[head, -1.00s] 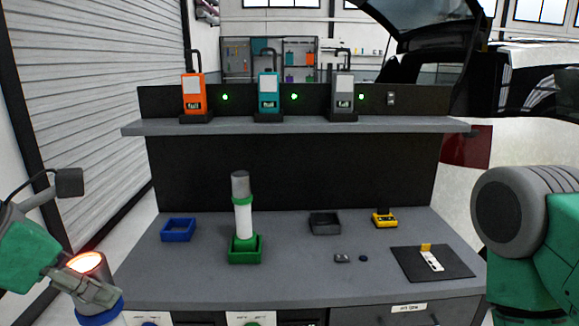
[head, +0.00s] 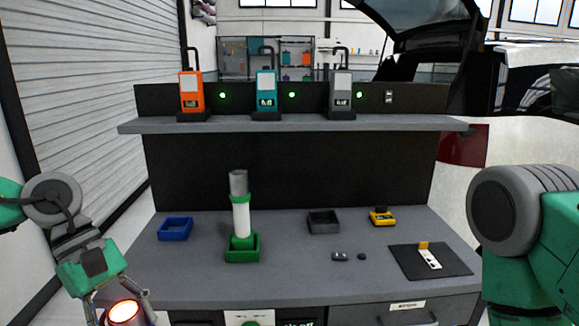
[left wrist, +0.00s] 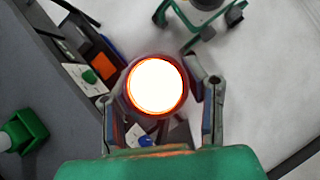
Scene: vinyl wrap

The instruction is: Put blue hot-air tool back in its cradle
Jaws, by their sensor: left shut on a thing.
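My left gripper (head: 120,300) is low at the left of the head view, in front of the bench's left end. It is shut on the hot-air tool (head: 125,312), whose nozzle end glows orange-white. The left wrist view shows the round glowing mouth of the hot-air tool (left wrist: 156,85) between the two fingers. Its body and blue part are hidden now. The blue cradle (head: 175,229), an open square tray, sits empty on the bench's left side, above and right of the gripper in the head view. My right gripper is out of view; only that arm shows at the right edge.
A green cradle (head: 243,254) holds an upright white-and-green tool (head: 241,215), right of the blue cradle. A grey cradle (head: 324,222) is empty. A yellow device (head: 382,218) and dark mat (head: 431,260) lie at right. The shelf (head: 295,124) overhangs the back.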

